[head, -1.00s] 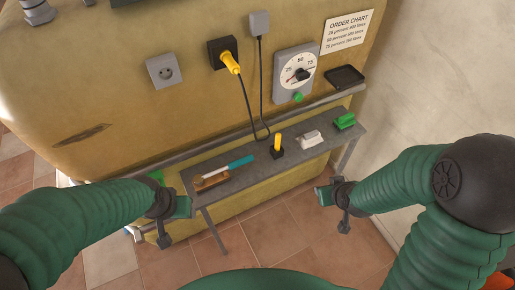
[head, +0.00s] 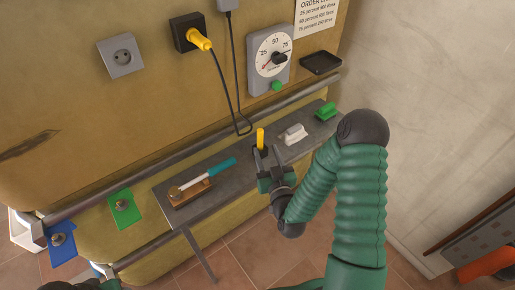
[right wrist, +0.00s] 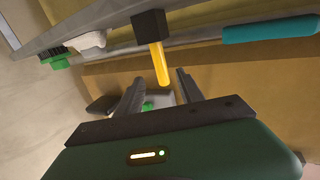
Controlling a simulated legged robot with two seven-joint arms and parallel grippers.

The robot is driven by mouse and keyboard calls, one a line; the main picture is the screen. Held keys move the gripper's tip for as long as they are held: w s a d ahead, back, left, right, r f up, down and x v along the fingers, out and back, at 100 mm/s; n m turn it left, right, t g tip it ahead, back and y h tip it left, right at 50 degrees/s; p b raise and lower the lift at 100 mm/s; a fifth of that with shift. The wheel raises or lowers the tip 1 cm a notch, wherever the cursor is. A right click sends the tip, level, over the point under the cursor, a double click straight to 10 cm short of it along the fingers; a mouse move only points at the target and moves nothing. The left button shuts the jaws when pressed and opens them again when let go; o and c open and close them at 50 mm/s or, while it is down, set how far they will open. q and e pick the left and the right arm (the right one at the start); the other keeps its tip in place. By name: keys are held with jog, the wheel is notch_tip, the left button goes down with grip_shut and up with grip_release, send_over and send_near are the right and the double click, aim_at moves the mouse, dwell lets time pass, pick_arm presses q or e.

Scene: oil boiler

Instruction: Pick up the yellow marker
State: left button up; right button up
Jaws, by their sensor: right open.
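The yellow marker (head: 260,137) stands upright in a small black holder (head: 261,150) on the grey shelf (head: 225,196). My right gripper (head: 267,160) is open and empty, at the front of the holder. In the right wrist view, the yellow marker (right wrist: 158,62) sticks out of the black holder (right wrist: 150,24) towards my right gripper (right wrist: 160,92). Its free end shows in the gap between the two spread fingers. I see no contact between fingers and marker. The fingers hide part of the holder in the head view.
A black cable (head: 226,95) hangs behind the shelf.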

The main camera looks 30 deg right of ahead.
aim_at(258, 130)
jog(key=x, duration=1)
jog(key=shift+w+p, duration=0.35)
jog(key=shift+p, duration=0.05)
grip_shut()
